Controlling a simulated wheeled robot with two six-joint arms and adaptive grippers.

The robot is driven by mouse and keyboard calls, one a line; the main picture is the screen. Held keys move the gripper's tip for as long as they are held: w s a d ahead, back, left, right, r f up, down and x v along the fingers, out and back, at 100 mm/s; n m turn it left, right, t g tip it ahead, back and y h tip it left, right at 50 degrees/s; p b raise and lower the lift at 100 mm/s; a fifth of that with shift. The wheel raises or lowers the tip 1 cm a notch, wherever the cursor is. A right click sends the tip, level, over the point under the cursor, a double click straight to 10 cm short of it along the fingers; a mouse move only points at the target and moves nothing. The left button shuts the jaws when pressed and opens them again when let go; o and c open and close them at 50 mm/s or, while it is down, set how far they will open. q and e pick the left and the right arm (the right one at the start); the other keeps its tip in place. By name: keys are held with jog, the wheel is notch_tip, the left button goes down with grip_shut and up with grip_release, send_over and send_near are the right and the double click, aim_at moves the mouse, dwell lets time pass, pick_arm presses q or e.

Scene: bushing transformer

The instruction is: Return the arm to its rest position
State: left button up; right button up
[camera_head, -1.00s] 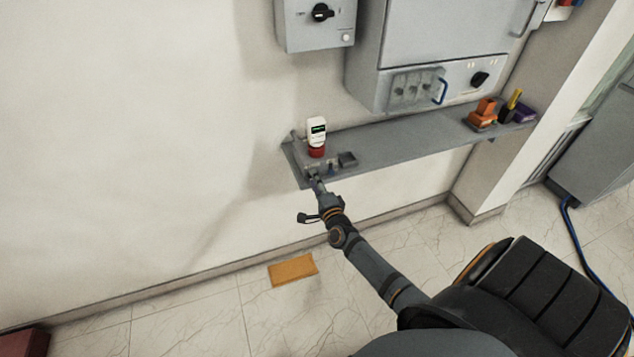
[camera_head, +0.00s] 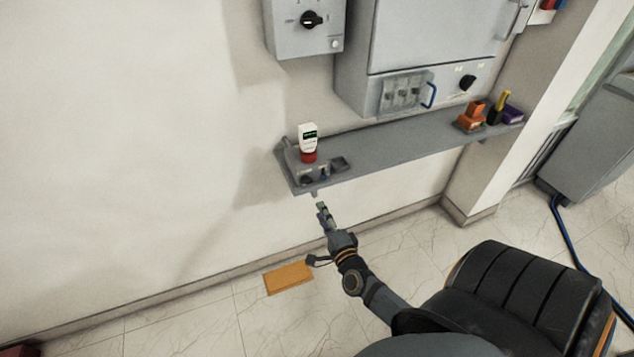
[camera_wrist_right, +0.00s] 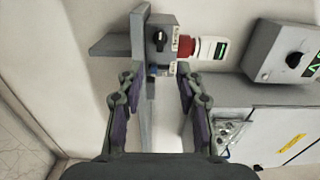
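My right gripper (camera_head: 322,210) is below and in front of the left end of the grey shelf (camera_head: 400,145), clear of it in the head view. In the right wrist view my right gripper (camera_wrist_right: 157,95) has its two fingers spread apart, with nothing held between them. Beyond the fingers, that view shows the shelf's end with a small box bearing a black knob (camera_wrist_right: 159,38) and a red-and-white device with a green screen (camera_wrist_right: 205,47). The same device stands upright on the shelf in the head view (camera_head: 308,140). My left gripper is not in view.
A grey control box (camera_head: 305,25) and a large grey cabinet (camera_head: 440,35) are on the wall above the shelf. Orange, yellow and purple items (camera_head: 490,112) sit at the shelf's right end. An orange-yellow plate (camera_head: 289,277) lies on the floor. The floor around it is clear.

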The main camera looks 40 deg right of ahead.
jog(key=s+a+f+n+g+y, duration=0.1)
jog(key=s+f+n+g, duration=0.4)
jog(key=f, duration=0.9)
jog(key=s+a+f+n+g+y, duration=0.15)
jog(key=s+f+n, duration=0.45)
jog(key=f, duration=0.7)
jog(key=s+a+f+n+g, duration=0.1)
jog(key=s+f+n+g, duration=0.4)
jog(key=s, duration=0.8)
jog(key=s+a+f+n+g, duration=0.2)
jog(key=s+f+n+g, duration=0.3)
jog(key=s+f, duration=0.5)
jog(key=s, duration=0.3)
jog(key=shift+s+f+y, duration=0.25)
jog(key=shift+f+y, duration=0.1)
jog(key=shift+f, duration=0.05)
